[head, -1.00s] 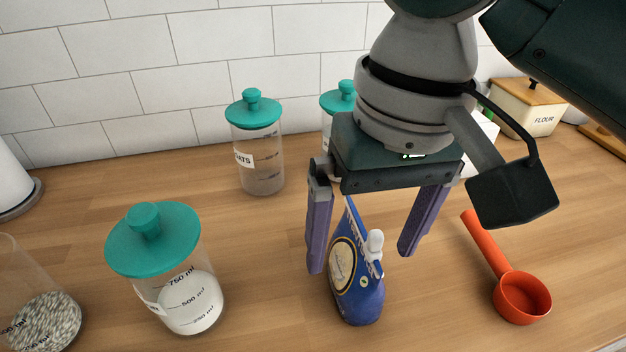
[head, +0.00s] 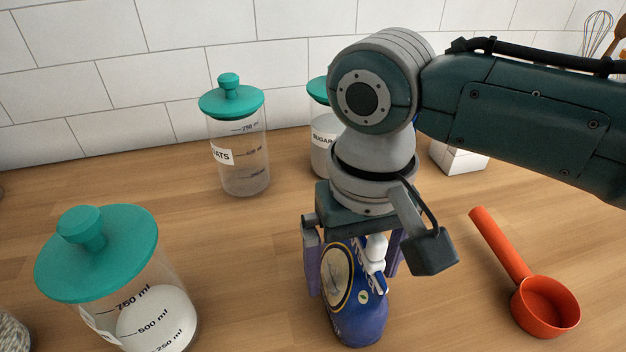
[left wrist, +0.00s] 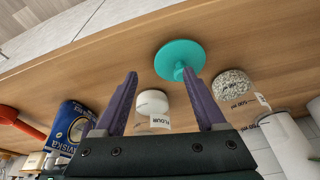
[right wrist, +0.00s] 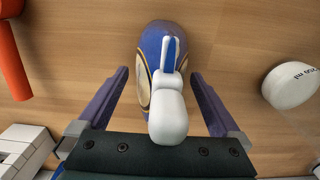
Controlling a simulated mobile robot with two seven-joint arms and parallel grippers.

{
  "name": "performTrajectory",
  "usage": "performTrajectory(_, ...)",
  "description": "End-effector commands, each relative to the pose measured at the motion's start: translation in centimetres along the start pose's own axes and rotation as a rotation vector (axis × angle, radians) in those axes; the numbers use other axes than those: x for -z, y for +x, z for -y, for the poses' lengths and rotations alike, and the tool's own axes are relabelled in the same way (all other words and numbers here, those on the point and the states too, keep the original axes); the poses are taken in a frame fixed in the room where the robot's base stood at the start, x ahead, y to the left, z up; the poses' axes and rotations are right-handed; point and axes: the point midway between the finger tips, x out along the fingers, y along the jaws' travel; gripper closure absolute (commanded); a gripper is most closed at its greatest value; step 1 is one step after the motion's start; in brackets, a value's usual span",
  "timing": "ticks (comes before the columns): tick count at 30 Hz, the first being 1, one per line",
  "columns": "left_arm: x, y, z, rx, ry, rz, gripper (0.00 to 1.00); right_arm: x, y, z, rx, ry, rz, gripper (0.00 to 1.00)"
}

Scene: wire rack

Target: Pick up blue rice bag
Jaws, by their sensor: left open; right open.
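The blue rice bag (head: 357,312) stands upright on the wooden counter, with a white clip at its top. My right gripper (head: 352,280) is lowered over it from above, open, with one purple finger on each side of the bag. In the right wrist view the bag (right wrist: 151,45) lies between the open fingers (right wrist: 160,85), with gaps visible on both sides. My left gripper (left wrist: 160,85) is open and empty in its own wrist view, where the bag (left wrist: 69,127) shows to the left. The left gripper is not in the head view.
A teal-lidded jar with white contents (head: 155,322) stands left of the bag. An oats jar (head: 240,160) and a sugar jar (head: 324,145) stand behind. An orange scoop (head: 545,306) lies to the right. Bare counter separates the bag from these.

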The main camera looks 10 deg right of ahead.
Motion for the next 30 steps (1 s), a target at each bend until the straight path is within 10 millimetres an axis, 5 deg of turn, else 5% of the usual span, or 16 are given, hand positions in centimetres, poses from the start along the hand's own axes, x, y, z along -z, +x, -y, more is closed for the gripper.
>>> performTrajectory(8,-0.05,0.07,0.00,0.000,0.000,0.001,0.28,0.00,0.35,0.02,0.000,0.000,-0.001,0.01)
performTrajectory(30,-0.08,0.09,-0.01,0.000,0.001,0.002,0.28,0.01,0.31,0.01,0.000,0.000,-0.001,0.84)
